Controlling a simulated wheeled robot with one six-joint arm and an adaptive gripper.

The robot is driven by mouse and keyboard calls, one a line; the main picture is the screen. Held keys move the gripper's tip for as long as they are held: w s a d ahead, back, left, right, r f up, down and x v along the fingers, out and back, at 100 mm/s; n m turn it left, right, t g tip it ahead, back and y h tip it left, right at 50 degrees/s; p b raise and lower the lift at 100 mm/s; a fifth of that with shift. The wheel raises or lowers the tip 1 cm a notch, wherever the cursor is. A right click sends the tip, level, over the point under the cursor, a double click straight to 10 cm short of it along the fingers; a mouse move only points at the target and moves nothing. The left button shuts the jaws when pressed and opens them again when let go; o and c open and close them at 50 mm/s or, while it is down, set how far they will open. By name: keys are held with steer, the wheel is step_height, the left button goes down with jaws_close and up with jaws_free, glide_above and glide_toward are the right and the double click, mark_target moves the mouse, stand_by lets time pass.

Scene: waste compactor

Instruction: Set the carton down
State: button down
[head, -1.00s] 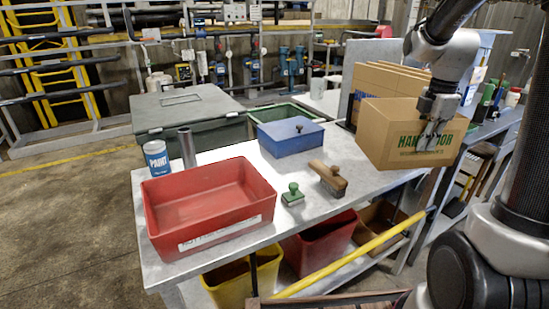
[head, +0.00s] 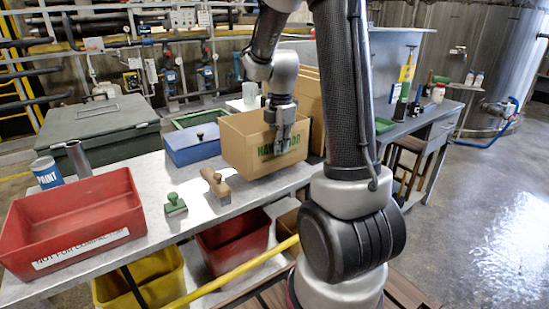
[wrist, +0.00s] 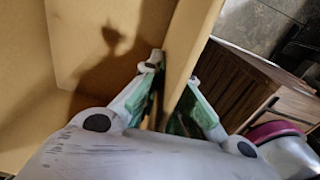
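The carton (head: 254,150) is an open-topped brown cardboard box with green lettering. In the head view it is upright at the right part of the metal table (head: 105,270), beside the blue box. Whether its base touches the tabletop or hangs just above it, I cannot tell. My gripper (head: 280,122) reaches down over the carton's near wall. In the wrist view its fingers (wrist: 175,75) lie on both sides of that wall and look closed on it. The carton's inside (wrist: 85,65) looks empty where it shows.
A blue lidded box (head: 192,144) stands just left of the carton. A wooden-handled stamp or brush (head: 216,186), a green stamp (head: 175,204), a red tray (head: 75,225) and a paint can (head: 47,173) are on the table. More cardboard (head: 309,95) stands behind the carton.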

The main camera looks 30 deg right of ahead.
mark_target(279, 168)
steer(key=shift+f, duration=2.1)
steer(key=c, duration=1.6)
jaws_free()
steer(key=shift+c, duration=0.2)
